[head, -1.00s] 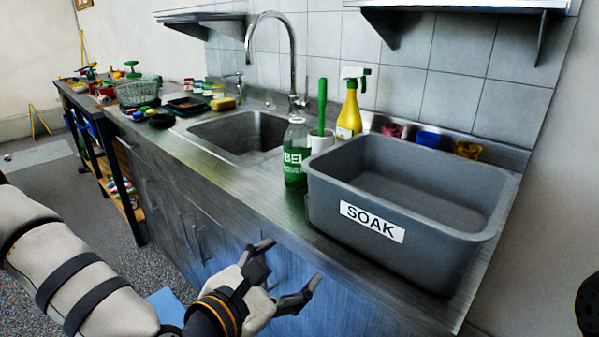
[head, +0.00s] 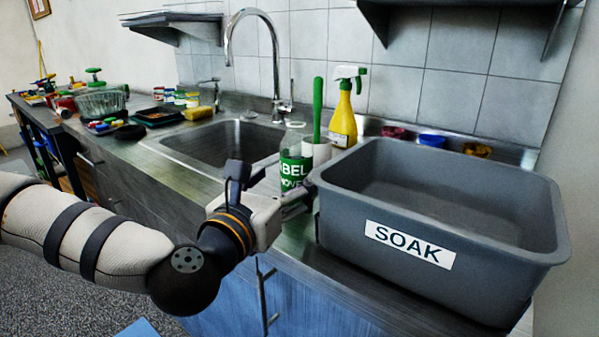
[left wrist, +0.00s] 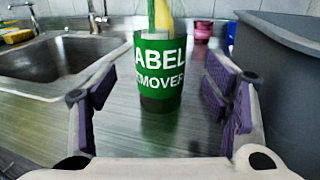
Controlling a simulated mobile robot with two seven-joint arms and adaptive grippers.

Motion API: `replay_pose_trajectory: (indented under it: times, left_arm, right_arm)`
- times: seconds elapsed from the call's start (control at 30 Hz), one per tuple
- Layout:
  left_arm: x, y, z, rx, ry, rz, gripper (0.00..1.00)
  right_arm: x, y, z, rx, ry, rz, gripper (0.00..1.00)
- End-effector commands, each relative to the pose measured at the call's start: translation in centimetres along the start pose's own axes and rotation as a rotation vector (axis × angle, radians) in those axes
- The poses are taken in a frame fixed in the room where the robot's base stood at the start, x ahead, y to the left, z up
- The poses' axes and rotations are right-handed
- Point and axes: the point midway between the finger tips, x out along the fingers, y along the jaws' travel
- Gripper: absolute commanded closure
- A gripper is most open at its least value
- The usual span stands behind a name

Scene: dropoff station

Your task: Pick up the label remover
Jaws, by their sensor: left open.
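The label remover (head: 293,168) is a clear bottle with a green label and white lettering, upright on the steel counter between the sink and the grey bin. In the left wrist view the bottle (left wrist: 159,75) stands straight ahead, between the open fingers and a little beyond their tips. My left gripper (head: 272,185) is open and empty, low over the counter in front of the bottle; in the left wrist view its purple-padded fingers (left wrist: 160,88) are spread wide. The gripper hides the bottle's lower part in the head view. My right gripper is not in view.
The grey SOAK bin (head: 340,215) stands close on the right of the gripper. A green-handled brush in a white cup (head: 316,152) and a yellow spray bottle (head: 343,120) stand behind the bottle. The sink (head: 215,143) is to the left.

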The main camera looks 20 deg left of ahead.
Motion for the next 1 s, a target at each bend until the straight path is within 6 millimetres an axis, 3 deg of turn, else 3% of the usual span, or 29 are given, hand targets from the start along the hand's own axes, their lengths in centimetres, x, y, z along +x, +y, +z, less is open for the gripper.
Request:
replay_pose_trajectory:
  times: [0.3, 0.57, 0.67, 0.83, 0.87, 1.0]
  left_arm:
    - [5.3, 0.0, 0.1, 0.001, -0.001, 0.0, 0.3]
    - [6.0, 0.0, 0.1, 0.0, 0.0, -0.001, 0.3]
    - [6.0, 0.0, 0.1, 0.0, 0.0, -0.001, 0.48]
    - [6.0, 0.0, 0.1, 0.0, 0.0, -0.001, 0.87]
    - [6.0, 0.0, 0.1, 0.0, 0.0, -0.001, 0.91]
    - [6.0, 0.0, 0.2, 0.0, -0.002, -0.001, 0.91]
  right_arm:
    - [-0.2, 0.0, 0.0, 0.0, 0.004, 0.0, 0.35]
    - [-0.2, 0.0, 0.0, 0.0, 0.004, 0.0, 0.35]
    - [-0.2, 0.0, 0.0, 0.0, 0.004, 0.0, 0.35]
    - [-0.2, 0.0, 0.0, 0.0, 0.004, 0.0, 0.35]
    - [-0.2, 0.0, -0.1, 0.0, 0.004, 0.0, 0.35]
    - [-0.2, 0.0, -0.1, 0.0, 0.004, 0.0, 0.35]
